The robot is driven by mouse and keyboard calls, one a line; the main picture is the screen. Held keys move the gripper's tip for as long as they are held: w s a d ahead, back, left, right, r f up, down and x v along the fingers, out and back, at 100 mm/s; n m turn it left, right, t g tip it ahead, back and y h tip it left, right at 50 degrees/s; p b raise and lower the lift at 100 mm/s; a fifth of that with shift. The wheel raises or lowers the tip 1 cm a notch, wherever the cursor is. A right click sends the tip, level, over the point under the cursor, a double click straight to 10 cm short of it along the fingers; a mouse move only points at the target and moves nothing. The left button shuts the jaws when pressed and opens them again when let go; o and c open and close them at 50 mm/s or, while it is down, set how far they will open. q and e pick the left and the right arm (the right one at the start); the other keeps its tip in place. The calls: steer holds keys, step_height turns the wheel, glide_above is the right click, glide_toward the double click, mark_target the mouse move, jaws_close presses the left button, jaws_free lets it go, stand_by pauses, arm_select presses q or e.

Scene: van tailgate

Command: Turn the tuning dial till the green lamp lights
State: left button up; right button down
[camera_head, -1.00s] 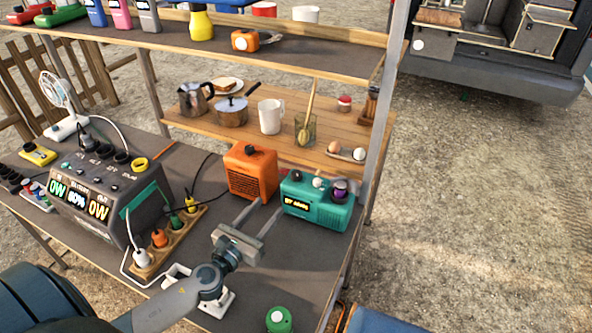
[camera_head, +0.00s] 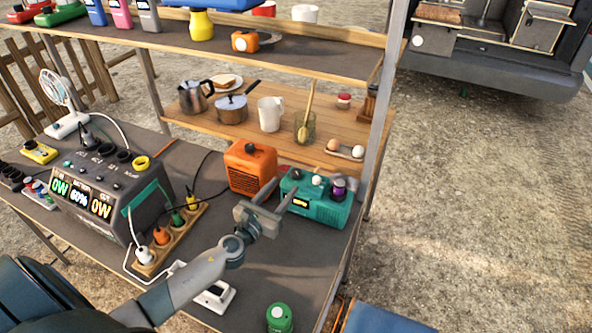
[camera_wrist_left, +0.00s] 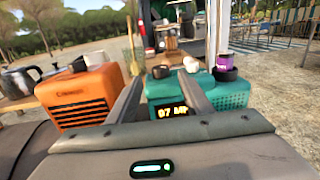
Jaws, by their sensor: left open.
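The teal radio (camera_head: 325,212) stands on the dark table, with an orange display (camera_wrist_left: 172,112) on its front. Its top carries a dark knob (camera_wrist_left: 160,72), a small pale knob (camera_wrist_left: 191,64) and a wider dark knob (camera_wrist_left: 225,74) with a purple piece on it. Which is the tuning dial I cannot tell. My left gripper (camera_head: 281,188) is open and empty; its fingers point at the radio's left part, and in the wrist view (camera_wrist_left: 160,77) the dark knob appears between them. Contact cannot be told. I see no lit green lamp on the radio. My right gripper is not in view.
An orange box (camera_head: 251,168) stands close left of the radio. A power station (camera_head: 110,200) and a strip with plugs (camera_head: 178,235) are further left, with cables. A green canister (camera_head: 279,318) is near the front edge. A shelf post (camera_head: 385,110) rises behind the radio.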

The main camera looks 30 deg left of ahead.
mark_target(293, 175)
arm_select(q)
steer(key=w, duration=0.9)
steer(key=shift+d, duration=0.15)
steer(key=shift+c, duration=0.4)
steer(key=c, duration=1)
